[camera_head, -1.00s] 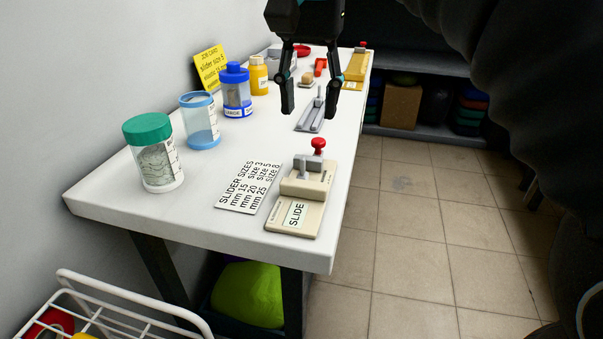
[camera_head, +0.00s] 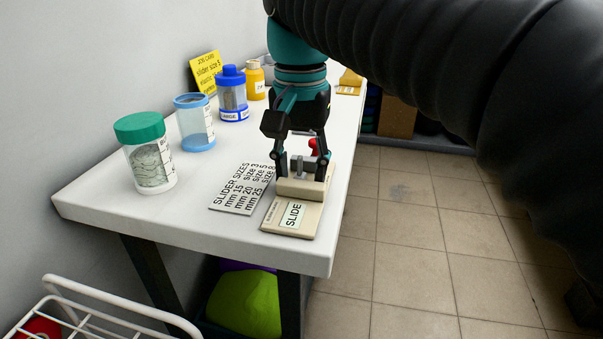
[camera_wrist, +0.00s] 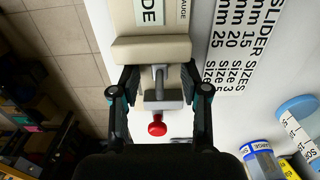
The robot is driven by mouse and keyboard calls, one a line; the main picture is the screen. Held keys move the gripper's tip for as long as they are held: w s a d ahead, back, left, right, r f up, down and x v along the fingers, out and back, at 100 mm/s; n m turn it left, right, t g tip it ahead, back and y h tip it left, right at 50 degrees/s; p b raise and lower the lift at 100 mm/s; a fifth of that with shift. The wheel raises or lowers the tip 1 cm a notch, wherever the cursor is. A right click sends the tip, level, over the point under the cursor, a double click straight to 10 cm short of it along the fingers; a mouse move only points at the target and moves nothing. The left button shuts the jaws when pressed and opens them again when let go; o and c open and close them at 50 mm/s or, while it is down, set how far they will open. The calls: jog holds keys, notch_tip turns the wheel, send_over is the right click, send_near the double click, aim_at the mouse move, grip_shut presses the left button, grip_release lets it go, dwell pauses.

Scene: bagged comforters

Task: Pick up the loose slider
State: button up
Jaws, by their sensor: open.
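The beige slide gauge (camera_head: 291,218) lies on the front right of the white table, with a raised block (camera_head: 301,189) and a red knob (camera_head: 314,145). A small grey piece (camera_wrist: 160,100) stands at the block, between the block and the red knob (camera_wrist: 157,128) in the wrist view. I cannot tell whether it is the loose slider or part of the gauge. My gripper (camera_head: 300,176) is open and low over the gauge, pointing down. In the wrist view its fingers (camera_wrist: 160,98) stand either side of the grey piece, with gaps; nothing is held.
A slider sizes card (camera_head: 240,188) lies left of the gauge. A green-lidded jar (camera_head: 151,165), a light blue jar (camera_head: 197,125), a blue-lidded jar (camera_head: 232,97) and a yellow bottle (camera_head: 254,80) stand along the wall side. A white wire cart (camera_head: 100,305) is in front.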

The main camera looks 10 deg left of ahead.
grip_shut()
jog(key=shift+r, duration=0.1)
dwell(0.3)
